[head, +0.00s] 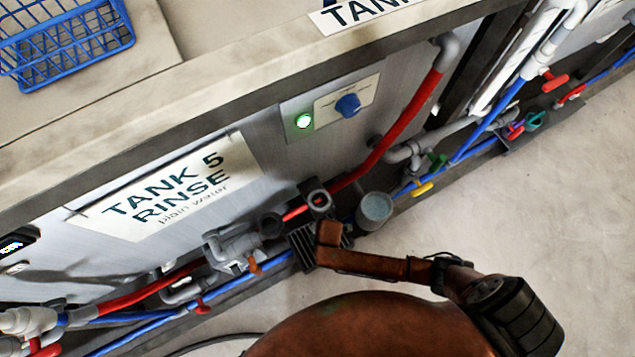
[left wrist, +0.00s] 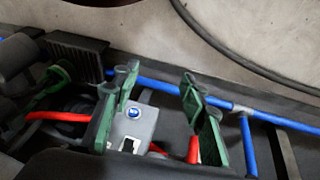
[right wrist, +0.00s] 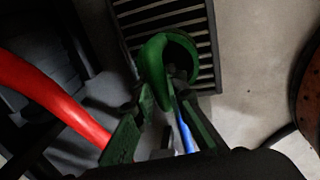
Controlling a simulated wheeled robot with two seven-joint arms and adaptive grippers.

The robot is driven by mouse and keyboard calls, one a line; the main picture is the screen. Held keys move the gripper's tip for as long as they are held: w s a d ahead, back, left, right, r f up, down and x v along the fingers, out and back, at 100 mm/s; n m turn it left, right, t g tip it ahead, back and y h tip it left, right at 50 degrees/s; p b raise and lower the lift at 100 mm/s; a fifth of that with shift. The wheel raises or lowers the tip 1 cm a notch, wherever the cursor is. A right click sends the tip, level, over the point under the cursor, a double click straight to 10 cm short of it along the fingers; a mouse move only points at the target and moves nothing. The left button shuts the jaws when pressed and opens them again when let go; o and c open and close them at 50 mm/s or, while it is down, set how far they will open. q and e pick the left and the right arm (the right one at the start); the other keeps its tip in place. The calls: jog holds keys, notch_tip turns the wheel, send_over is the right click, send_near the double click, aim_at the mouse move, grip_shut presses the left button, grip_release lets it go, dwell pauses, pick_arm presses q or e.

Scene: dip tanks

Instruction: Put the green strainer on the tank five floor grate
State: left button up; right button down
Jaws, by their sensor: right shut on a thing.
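The green strainer (right wrist: 181,43) is a round open ring with a thick curved handle in the right wrist view. My right gripper (right wrist: 160,92) is shut on it near the handle. The strainer overlaps the dark slatted floor grate (right wrist: 150,14) in that view; I cannot tell if it touches. The grate also shows in the head view (head: 303,250), below the TANK 5 RINSE sign, and in the left wrist view (left wrist: 76,55), with a green part beside it. My left gripper (left wrist: 160,78) is open and empty, its fingers apart over blue and red pipes. The strainer is not clear in the head view.
Red, blue and grey pipes (head: 400,125) with valves run along the tank base around the grate. A grey cup-like vessel (head: 376,208) stands right of the grate. A blue wire basket (head: 65,40) sits on the ledge above. Open floor (head: 480,220) lies to the right.

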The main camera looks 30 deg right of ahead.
notch_tip(320, 180, down, 3)
jog(key=shift+w+b, duration=0.1)
jog(key=shift+b, duration=0.8)
jog(key=shift+w+f, duration=0.1)
jog(key=shift+f, duration=0.15)
pick_arm(q)
jog(key=w+d+f+t, duration=0.2)
jog(key=w+f, duration=0.1)
jog(key=shift+d+h, duration=0.15)
jog(key=shift+h, duration=0.15)
pick_arm(e)
jog(key=shift+r, duration=0.1)
jog(key=c, duration=1.9)
grip_release()
jog(key=shift+c, duration=0.2)
